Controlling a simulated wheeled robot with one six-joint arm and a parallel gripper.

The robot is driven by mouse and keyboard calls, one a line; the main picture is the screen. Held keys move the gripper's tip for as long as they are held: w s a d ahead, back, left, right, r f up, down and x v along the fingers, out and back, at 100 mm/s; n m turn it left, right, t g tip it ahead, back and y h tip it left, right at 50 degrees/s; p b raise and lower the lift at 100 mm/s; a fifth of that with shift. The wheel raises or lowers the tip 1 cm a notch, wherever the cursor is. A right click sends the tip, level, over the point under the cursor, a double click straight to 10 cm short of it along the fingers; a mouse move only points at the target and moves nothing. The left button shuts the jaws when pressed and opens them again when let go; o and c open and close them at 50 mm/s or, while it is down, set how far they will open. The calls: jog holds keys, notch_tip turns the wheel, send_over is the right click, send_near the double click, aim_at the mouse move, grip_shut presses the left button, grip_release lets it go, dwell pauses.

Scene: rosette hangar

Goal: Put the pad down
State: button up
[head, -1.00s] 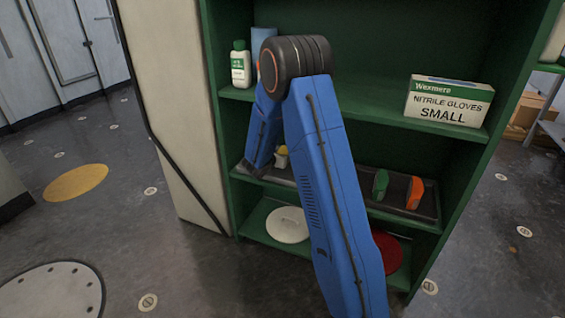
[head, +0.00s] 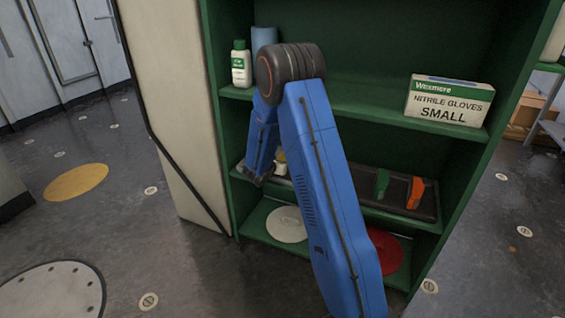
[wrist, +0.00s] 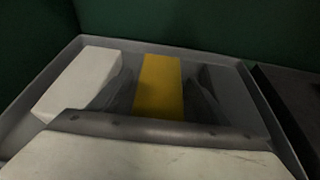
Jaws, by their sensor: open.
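In the wrist view a yellow pad-like block (wrist: 160,86) lies in a pale grey tray (wrist: 224,57), between the two dark fingers of my gripper (wrist: 161,92). The fingers are open, one on each side of it, with narrow gaps. A white block (wrist: 80,80) lies in the same tray to the left of the yellow one. In the head view my gripper is low in the cabinet's middle shelf, mostly hidden behind my own arm. A little of the yellow block (head: 281,156) shows beside the arm.
A dark tray (head: 345,180) with a green piece (head: 382,183) and an orange piece (head: 415,193) is to the right on that shelf. The shelf above holds a glove box (head: 449,101) and a white bottle (head: 241,65). Below lie a white disc (head: 287,224) and a red disc (head: 385,250).

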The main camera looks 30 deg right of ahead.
jog(key=shift+r, duration=0.1)
jog(key=shift+a+r, duration=0.1)
jog(key=shift+r, duration=0.05)
jog(key=v, duration=1)
jog(key=shift+s+a+r, duration=0.2)
jog(key=shift+s+a, duration=0.05)
jog(key=shift+a, duration=0.05)
jog(key=shift+s+a+r, duration=0.25)
jog(key=shift+s, duration=0.1)
jog(key=s+d+r+m+g, duration=0.1)
jog(key=s+r+m+g, duration=0.1)
jog(key=s+r+m, duration=0.4)
jog(key=s+d+r+m+g+y, duration=0.1)
jog(key=s+r+m+g, duration=0.15)
jog(key=s, duration=0.65)
jog(key=s+d+r+m+g, duration=0.1)
jog(key=s+r+m, duration=0.4)
jog(key=s, duration=0.2)
jog(key=s+a+r+m+t+y, duration=0.1)
jog(key=s+a+r+m+y, duration=0.1)
jog(key=s+a+m+y, duration=0.3)
jog(key=s+a+r+m+t+y, duration=0.1)
jog(key=s+a+m+y, duration=0.3)
jog(key=s, duration=1.4)
jog(key=a+r+m, duration=0.1)
jog(key=a+m, duration=0.2)
jog(key=a, duration=0.4)
jog(key=shift+s+a+y, duration=0.25)
jog(key=shift+s+y, duration=0.05)
jog(key=shift+y, duration=0.1)
